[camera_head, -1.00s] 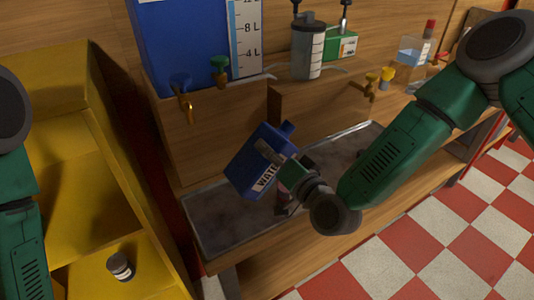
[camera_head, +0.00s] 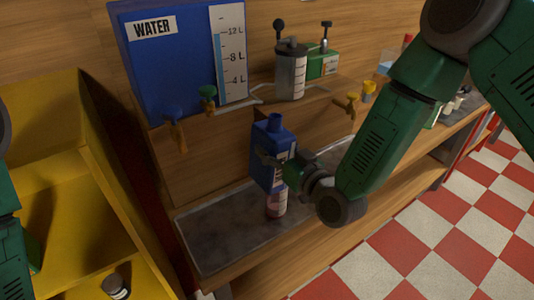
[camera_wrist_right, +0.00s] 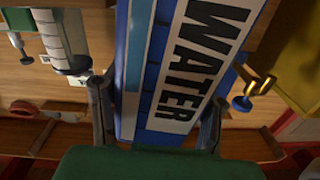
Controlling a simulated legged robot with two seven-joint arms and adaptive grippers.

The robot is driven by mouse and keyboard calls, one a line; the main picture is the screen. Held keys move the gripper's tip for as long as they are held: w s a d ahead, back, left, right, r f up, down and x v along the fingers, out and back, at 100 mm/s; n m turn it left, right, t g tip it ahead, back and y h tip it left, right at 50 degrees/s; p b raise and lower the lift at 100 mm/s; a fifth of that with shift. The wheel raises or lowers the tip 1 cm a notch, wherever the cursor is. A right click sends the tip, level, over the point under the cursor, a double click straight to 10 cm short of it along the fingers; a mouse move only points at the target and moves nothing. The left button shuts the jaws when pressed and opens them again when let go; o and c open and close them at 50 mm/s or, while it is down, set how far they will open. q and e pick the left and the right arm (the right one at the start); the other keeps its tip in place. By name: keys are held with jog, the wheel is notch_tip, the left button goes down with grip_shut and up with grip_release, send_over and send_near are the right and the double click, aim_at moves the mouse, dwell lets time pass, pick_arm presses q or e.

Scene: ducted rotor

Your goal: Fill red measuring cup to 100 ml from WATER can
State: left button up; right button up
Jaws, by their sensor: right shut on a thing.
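The blue WATER can (camera_head: 265,160) is held by my right gripper (camera_head: 280,168) and stands nearly upright, with its spout (camera_head: 275,122) at the top. In the right wrist view the can's WATER label (camera_wrist_right: 200,60) fills the middle, with a finger on each side. A pinkish-red cup with pale markings (camera_head: 276,204) stands on the grey tray just below the can, partly hidden by it. Its water level cannot be seen. My left arm shows at the left edge, but its gripper is out of view.
A large blue WATER tank (camera_head: 170,75) with a level scale and taps (camera_head: 174,118) stands behind the grey tray (camera_head: 215,235). A yellow rack (camera_head: 80,205) stands at the left.

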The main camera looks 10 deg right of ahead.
aim_at(277, 131)
jog(key=shift+w+d+r+n, duration=0.25)
jog(key=shift+d+r+n, duration=0.15)
jog(key=shift+r+n, duration=0.2)
jog(key=shift+r+p, duration=1.1)
jog(key=shift+r, duration=0.45)
jog(key=shift+s+f, duration=0.1)
jog(key=shift+f, duration=0.05)
